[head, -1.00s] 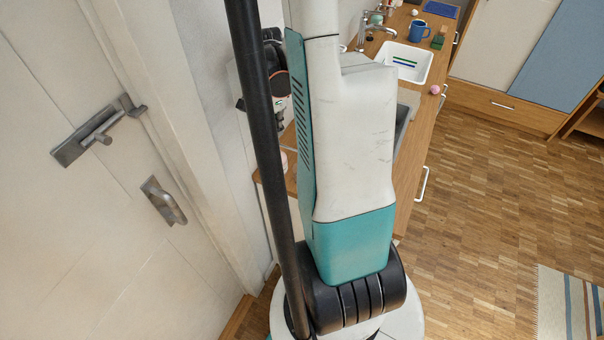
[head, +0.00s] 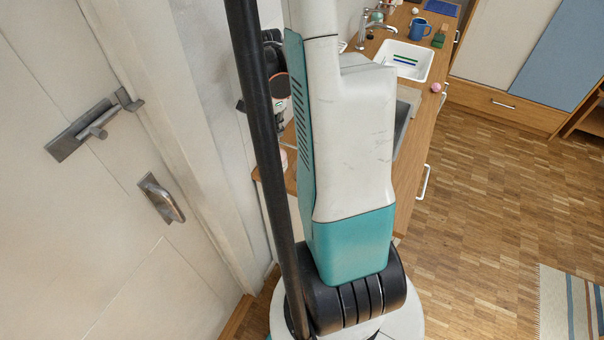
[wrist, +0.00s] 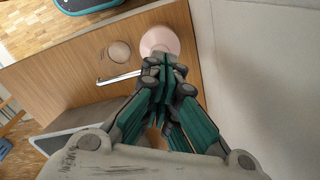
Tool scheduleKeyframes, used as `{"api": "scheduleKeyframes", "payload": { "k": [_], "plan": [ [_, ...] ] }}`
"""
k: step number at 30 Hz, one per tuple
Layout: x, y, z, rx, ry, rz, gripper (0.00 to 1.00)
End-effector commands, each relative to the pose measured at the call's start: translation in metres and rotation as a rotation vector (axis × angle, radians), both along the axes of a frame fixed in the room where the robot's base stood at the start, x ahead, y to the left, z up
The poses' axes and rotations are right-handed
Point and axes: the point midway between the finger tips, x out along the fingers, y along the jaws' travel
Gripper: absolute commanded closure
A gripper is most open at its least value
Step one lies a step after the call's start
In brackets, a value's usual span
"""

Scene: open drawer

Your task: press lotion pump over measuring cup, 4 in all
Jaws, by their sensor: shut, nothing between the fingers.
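In the wrist view, my gripper (wrist: 165,68) has its teal and dark fingers together, with nothing visible between them. A pale pink round object (wrist: 160,40), probably the lotion bottle, stands just beyond the fingertips and is partly hidden by them. A thin whitish rod (wrist: 118,77) sticks out left from beside the fingertips; I cannot tell if it is the pump's spout. A clear round vessel (wrist: 116,54), probably the measuring cup, is left of the pink object. I cannot tell whether the fingers touch the pump. In the head view, my arm hides most of this area.
The wooden counter (head: 425,112) runs back to a white sink (head: 408,58). A blue mug (head: 420,28) and a small pink ball (head: 436,87) stand near it. A door (head: 60,230) is at the left. A pale wall (wrist: 260,70) rises right of my gripper.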

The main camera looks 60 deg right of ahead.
Motion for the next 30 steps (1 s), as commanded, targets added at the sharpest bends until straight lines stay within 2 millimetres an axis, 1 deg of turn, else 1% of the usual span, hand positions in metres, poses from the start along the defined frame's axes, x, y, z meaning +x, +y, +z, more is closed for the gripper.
{"api": "scheduleKeyframes", "payload": {
  "k": [15, 24, 30],
  "plan": [
    [0.0, 0.0, -0.018, 0.0, 0.0, 0.0, 1.0],
    [0.0, 0.0, -0.015, 0.0, 0.0, 0.0, 1.0],
    [0.0, 0.0, -0.006, 0.0, 0.0, 0.0, 1.0]
  ]
}}
